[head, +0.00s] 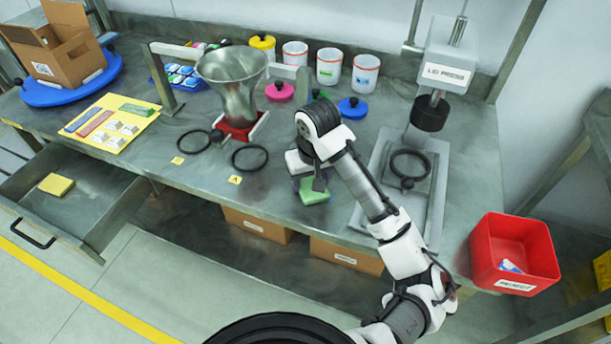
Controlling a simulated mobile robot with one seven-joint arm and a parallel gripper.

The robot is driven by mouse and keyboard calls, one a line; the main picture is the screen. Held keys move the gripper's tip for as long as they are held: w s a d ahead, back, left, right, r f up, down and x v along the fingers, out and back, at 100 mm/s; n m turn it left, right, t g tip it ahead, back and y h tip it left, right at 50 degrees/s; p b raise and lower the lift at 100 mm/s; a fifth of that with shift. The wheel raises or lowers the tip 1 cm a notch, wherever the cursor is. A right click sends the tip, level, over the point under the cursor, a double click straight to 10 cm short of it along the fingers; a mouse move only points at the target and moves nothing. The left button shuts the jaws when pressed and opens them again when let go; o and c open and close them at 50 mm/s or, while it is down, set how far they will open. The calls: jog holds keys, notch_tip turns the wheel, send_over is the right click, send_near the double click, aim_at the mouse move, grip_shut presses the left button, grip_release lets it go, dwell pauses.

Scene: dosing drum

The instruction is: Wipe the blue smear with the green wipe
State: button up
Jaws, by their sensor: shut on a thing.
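The green wipe (315,194) is a small pale-green pad under my gripper (314,178), near the front edge of the steel bench. My gripper points down and is shut on it. The wipe is at or just above the bench top; I cannot tell whether it touches. I do not clearly see the blue smear; my gripper and the wipe may cover it.
A steel funnel (232,78) on a red base and black rings (250,157) stand left of my gripper. The lid press (446,55) and its plate stand right. A red reject bin (512,248) is at the right end. An open drawer (75,205) holds a yellow pad.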

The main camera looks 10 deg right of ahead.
aim_at(338, 195)
jog(key=shift+s+d+f, duration=0.1)
jog(key=shift+s+d, duration=0.4)
jog(key=shift+d, duration=0.2)
jog(key=shift+s+d, duration=0.45)
jog(key=shift+d, duration=0.25)
jog(key=shift+s+d+p, duration=0.25)
jog(key=shift+s+d, duration=0.25)
jog(key=shift+d, duration=0.25)
jog(key=shift+s+d+p, duration=0.2)
jog(key=shift+s+d, duration=0.25)
jog(key=shift+d, duration=0.4)
jog(key=shift+c, duration=0.8)
jog(key=r+p, duration=0.3)
jog(key=r, duration=0.1)
jog(key=r+p, duration=0.1)
jog(key=p, duration=0.1)
jog(key=shift+s+d+r+p, duration=0.2)
jog(key=shift+d+r+p, duration=0.1)
jog(key=shift+d+r, duration=0.1)
grip_shut()
jog(key=shift+a+r+p, duration=0.1)
jog(key=shift+r+p, duration=0.15)
jog(key=shift+p, duration=0.05)
jog(key=shift+w+a, duration=0.15)
jog(key=shift+a, duration=0.15)
jog(key=shift+a+r, duration=0.1)
jog(key=shift+r, duration=1.35)
